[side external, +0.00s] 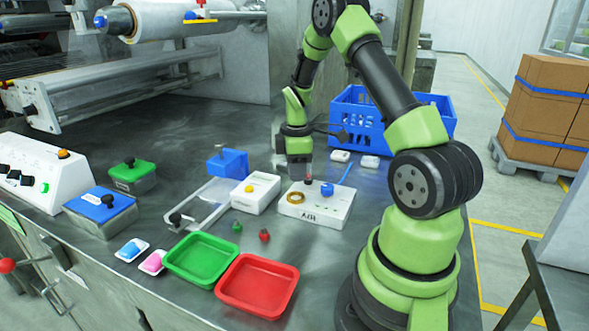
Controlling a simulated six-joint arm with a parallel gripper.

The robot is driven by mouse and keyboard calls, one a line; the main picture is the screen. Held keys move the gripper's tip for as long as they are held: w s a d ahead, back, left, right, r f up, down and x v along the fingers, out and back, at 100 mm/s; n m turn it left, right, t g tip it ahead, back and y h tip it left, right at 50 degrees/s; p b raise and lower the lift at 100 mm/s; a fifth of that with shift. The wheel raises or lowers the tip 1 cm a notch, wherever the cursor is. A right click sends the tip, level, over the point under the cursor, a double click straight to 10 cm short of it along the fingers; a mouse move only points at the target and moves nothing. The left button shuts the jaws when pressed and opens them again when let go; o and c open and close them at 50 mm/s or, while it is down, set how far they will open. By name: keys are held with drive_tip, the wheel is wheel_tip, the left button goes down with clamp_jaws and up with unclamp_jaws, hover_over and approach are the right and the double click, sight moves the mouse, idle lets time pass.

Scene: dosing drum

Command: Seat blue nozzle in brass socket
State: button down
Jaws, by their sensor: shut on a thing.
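A white block (327,209) with dark lettering on its front stands on the bench below my gripper. The brass socket (296,197) is a ring on the left part of its top. A small blue rounded piece (327,188), perhaps the blue nozzle, shows on the right part of the block. My gripper (301,176) points down over the block's back left part, behind the brass ring in the picture. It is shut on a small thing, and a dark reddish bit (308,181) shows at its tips. Whether this bit is held or touches the block is unclear.
A white box with a yellow button (255,193) stands close left of the block. Small green (237,227) and red (264,235) pieces lie in front. Green (201,282) and red (257,308) trays are nearer. A blue crate (436,118) stands behind my arm.

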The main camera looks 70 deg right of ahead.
sight(296, 199)
drive_tip(key=shift+f, duration=2.1)
drive_tip(key=shift+f, duration=0.75)
idle(0.6)
